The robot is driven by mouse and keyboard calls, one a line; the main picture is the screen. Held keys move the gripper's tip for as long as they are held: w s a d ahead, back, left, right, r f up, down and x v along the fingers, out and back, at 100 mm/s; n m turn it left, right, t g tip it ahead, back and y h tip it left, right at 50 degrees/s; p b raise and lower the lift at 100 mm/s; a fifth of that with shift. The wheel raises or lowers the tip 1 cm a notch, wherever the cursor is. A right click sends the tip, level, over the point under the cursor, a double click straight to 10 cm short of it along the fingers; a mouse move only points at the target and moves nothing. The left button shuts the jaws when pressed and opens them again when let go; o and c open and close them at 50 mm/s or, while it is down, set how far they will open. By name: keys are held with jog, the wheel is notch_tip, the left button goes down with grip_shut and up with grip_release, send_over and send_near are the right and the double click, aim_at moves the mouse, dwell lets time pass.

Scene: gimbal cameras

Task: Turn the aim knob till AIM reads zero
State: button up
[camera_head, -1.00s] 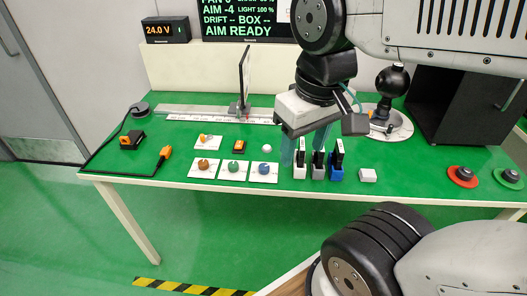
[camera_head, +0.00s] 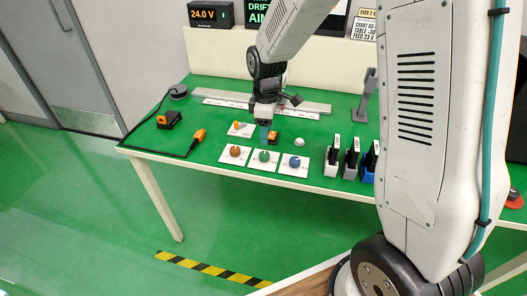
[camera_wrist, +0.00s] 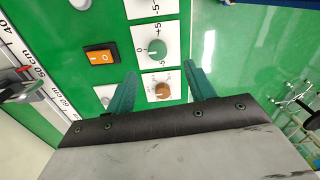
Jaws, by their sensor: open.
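Three knobs stand in a row on white plates on the green table: brown (camera_head: 235,151), green (camera_head: 264,156) and blue (camera_head: 295,161). I cannot tell which one is named for aim. My gripper (camera_head: 264,133) points down, just behind the green knob in the head view. In the wrist view my gripper (camera_wrist: 162,78) is open and empty, its teal fingers spread around the line to the brown knob (camera_wrist: 162,90). The green knob (camera_wrist: 155,48) lies beyond the fingertips, with +5, 0 and -5 marks. The display (camera_head: 262,14) is cut off, and its AIM value is hidden.
A scaled rail (camera_head: 225,98) lies further back. Several upright modules (camera_head: 351,158) stand to the right.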

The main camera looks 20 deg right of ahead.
aim_at(264, 154)
jog(key=shift+w+f+n, duration=0.15)
jog(key=shift+w+f, duration=0.05)
jog(key=shift+f, duration=0.3)
jog(key=shift+w+f+n, duration=0.15)
jog(key=shift+w+f, duration=0.05)
jog(key=shift+f, duration=0.3)
notch_tip(264, 154, down, 7)
jog(key=shift+s+a+f, duration=0.1)
jog(key=shift+f, duration=0.1)
jog(key=c, duration=1)
